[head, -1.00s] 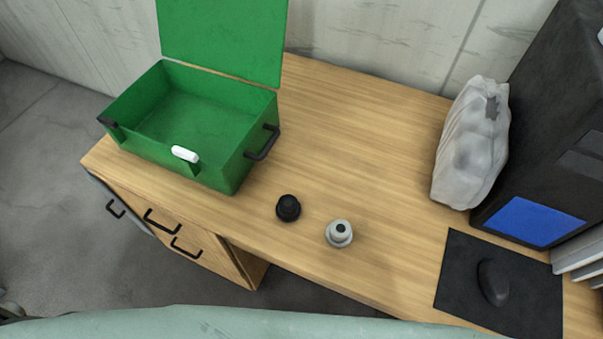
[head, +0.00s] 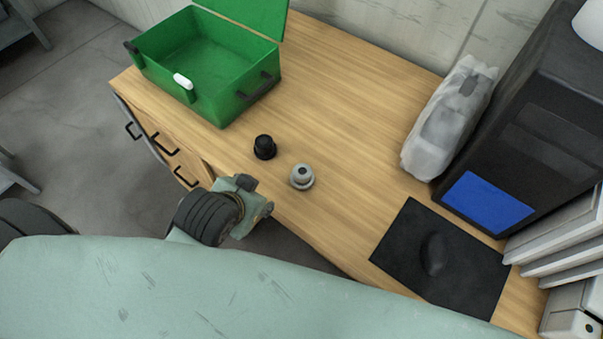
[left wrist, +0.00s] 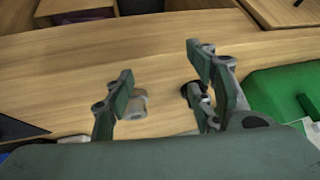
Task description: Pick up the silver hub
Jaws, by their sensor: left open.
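The silver hub (head: 302,177), a small round light-grey piece with a dark centre, stands on the wooden desk near its front edge. It also shows in the left wrist view (left wrist: 139,103), partly hidden behind one finger. My left gripper (head: 257,196) is at the desk's front edge, left of the silver hub and nearer to me, apart from it. In the left wrist view its fingers (left wrist: 160,72) are spread with nothing between them. My right gripper is not in view.
A black hub (head: 264,147) stands left of the silver hub. An open green box (head: 225,90) is at the back left. A black mat (head: 400,255) with a dark mouse, a wrapped grey bundle (head: 447,120) and a dark case (head: 530,130) are at the right. The desk's middle is clear.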

